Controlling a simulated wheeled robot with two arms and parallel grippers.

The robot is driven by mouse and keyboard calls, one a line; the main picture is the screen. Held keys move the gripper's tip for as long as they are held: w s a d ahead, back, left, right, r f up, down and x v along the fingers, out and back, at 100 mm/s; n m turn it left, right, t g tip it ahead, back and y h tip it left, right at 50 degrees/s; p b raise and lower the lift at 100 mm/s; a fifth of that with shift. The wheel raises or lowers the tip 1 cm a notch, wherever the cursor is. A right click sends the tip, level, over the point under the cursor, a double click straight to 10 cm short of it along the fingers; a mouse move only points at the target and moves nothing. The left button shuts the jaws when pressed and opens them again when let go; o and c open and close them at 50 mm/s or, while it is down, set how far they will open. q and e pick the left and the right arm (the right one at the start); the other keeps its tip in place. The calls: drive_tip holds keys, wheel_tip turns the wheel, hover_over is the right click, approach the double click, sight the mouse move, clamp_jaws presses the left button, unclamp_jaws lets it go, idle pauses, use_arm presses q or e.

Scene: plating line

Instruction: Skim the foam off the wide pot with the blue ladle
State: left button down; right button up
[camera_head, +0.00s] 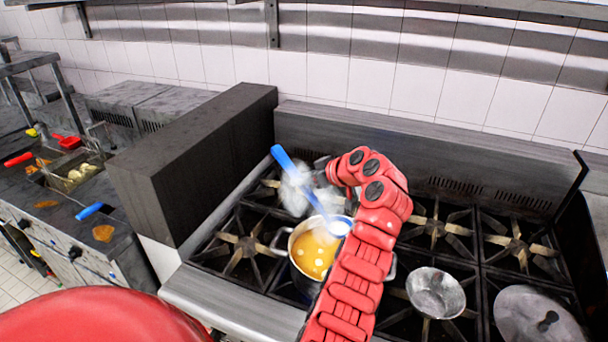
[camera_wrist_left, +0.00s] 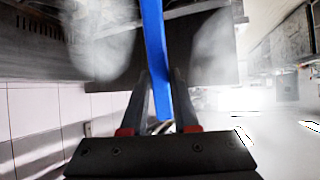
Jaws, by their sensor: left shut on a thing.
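The wide pot (camera_head: 281,241) stands on the stove and holds orange-yellow liquid with several white foam blobs (camera_head: 316,262) on it. The blue ladle (camera_head: 284,158) is tilted, its handle rising to the upper left and its pale bowl (camera_head: 340,227) at the pot's right back rim. I cannot tell whether the bowl touches the liquid. My left gripper (camera_head: 316,172) is shut on the ladle's handle above and behind the pot, partly hidden by steam. In the left wrist view the blue handle (camera_wrist_left: 154,50) runs between the fingers. My right gripper is out of view.
A metal bowl (camera_head: 436,291) and a round lid (camera_head: 540,318) lie on the burners at right. A dark block (camera_head: 190,160) stands left of the stove. The left counter holds food bins (camera_head: 75,178) and another blue-handled tool (camera_head: 89,210). My arm hides the pot's right side.

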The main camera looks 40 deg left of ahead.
sight(307, 188)
use_arm(q)
drive_tip(key=shift+w+f, duration=0.1)
drive_tip(key=shift+f, duration=0.85)
drive_tip(key=shift+f+b, duration=0.3)
drive_tip(key=shift+f, duration=0.45)
wheel_tip(307, 188, down, 8)
drive_tip(key=b, duration=0.6)
drive_tip(key=shift+r+b, duration=0.25)
drive_tip(key=shift+b, duration=0.15)
drive_tip(key=shift+s, duration=0.2)
